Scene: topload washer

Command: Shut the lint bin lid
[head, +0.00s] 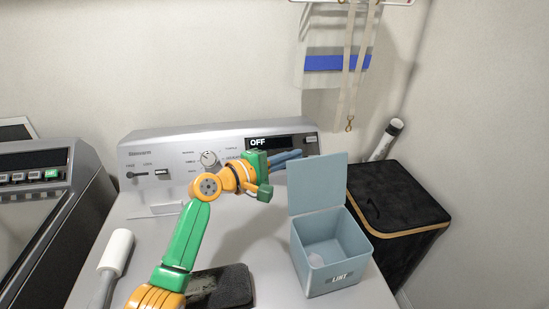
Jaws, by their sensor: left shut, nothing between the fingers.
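The lint bin (330,279) is a blue-grey square box labelled LINT, standing on the right of the washer top. Its lid (318,185) stands upright at the bin's back edge, open. My right gripper is not in view.
The washer's control panel (222,146) rises behind the left gripper. A dark flat item (225,287) and a lint roller (115,255) lie on the washer top. A black hamper (400,195) stands right of the bin. Straps (352,80) hang above.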

